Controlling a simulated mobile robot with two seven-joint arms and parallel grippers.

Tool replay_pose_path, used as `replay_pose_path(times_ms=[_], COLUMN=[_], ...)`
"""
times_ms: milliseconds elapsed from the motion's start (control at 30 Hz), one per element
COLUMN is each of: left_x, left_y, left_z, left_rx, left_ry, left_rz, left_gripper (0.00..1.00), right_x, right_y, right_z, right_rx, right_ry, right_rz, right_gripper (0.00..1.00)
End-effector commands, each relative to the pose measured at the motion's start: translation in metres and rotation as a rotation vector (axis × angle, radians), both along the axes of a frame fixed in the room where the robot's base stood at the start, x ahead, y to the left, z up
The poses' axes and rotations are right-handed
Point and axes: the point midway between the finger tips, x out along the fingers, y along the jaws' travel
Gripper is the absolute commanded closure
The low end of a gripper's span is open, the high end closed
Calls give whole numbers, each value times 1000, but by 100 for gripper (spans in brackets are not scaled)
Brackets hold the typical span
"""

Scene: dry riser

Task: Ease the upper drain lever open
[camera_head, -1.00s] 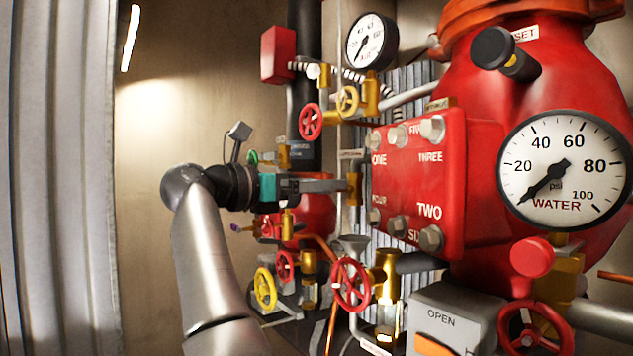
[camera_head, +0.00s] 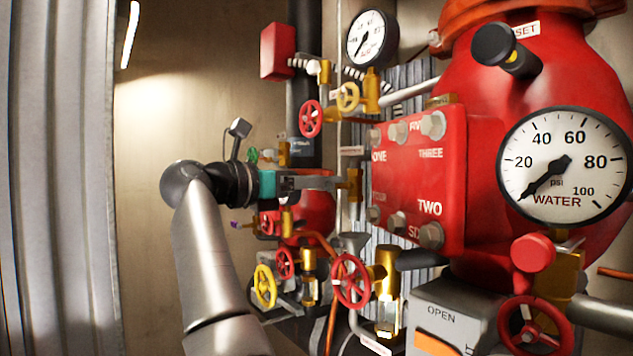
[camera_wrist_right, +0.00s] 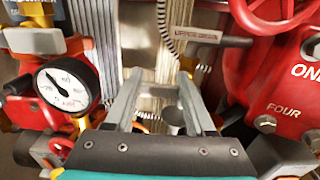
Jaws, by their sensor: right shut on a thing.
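The small plate reading UPPER DRAIN (camera_wrist_right: 195,34) is in the right wrist view, just beyond my fingers. It also shows in the head view (camera_head: 351,151), above the brass upper drain valve (camera_head: 355,181). My right gripper (camera_head: 337,183) reaches in from the left, with its fingertips at this valve. In the wrist view the right gripper's two grey fingers (camera_wrist_right: 160,78) stand a little apart, shut on a pale bar (camera_wrist_right: 158,92), which appears to be the upper drain lever. The lever is mostly hidden by the fingers in the head view. My left gripper is not in view.
A red plate with bolts (camera_head: 420,185) stands close right of the fingertips. Red handwheels (camera_head: 351,282) and a yellow one (camera_head: 265,287) sit below. A small gauge (camera_wrist_right: 68,88) is left of the gripper.

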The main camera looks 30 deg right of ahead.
Motion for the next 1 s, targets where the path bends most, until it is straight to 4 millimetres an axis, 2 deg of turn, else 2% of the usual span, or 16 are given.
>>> replay_pose_path(times_ms=[167,500,900,933,1000], left_x=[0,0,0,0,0], left_y=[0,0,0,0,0], left_z=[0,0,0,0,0], left_rx=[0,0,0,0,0], left_ry=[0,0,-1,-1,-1], left_rz=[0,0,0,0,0], left_gripper=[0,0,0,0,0], right_x=[1,0,0,0,0], right_y=[1,1,0,0,0], right_z=[-4,-15,-16,-16,-16], right_rx=[-3,-28,-31,-31,-31], right_ry=[70,358,393,393,393], right_rz=[2,2,1,1,1], right_gripper=[100,100,100,42,34])
